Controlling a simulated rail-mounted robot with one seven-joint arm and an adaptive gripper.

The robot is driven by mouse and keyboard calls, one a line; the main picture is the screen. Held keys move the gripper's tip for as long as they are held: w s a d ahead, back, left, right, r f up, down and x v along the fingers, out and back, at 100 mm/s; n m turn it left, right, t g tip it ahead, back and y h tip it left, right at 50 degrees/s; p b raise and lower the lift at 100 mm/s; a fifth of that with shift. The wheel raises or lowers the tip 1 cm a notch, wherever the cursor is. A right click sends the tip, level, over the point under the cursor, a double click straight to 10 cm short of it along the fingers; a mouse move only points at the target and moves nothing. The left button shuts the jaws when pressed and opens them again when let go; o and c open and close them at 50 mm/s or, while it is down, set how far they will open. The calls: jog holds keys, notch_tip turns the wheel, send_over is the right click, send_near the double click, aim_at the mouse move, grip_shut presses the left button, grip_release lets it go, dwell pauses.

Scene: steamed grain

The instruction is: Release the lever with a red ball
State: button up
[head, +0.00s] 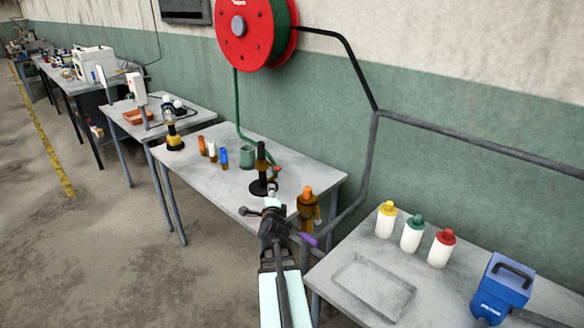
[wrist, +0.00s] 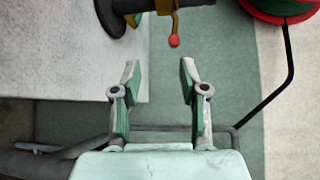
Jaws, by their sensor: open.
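The lever with a red ball (wrist: 174,40) shows at the top of the wrist view, with a yellow-orange stem. The ball also shows small in the head view (head: 277,169), beside a black upright stand (head: 261,165) on the middle table. My gripper (wrist: 160,72) is open and empty, its two fingers apart. The ball is beyond the fingertips, slightly right of the middle of the gap, and not between the fingers. In the head view my gripper (head: 271,190) is close in front of the stand and small there. I see no contact with the lever.
The middle table (head: 215,180) also holds small orange, white and blue bottles and a green cup (head: 247,156). A right table (head: 390,262) holds bottles and a blue box (head: 502,287). A red hose reel (head: 257,33) hangs above.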

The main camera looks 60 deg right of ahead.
aim_at(275, 169)
jog(key=w+d, duration=0.3)
jog(key=d, duration=0.2)
jog(key=w+d+m+h+p, duration=0.1)
jog(key=w+d, duration=0.2)
jog(key=d, duration=0.2)
jog(key=w+d+m+p, duration=0.1)
jog(key=w+d, duration=0.2)
jog(key=d, duration=0.2)
jog(key=shift+r+g, duration=0.3)
jog(key=shift+r, duration=0.1)
grip_shut()
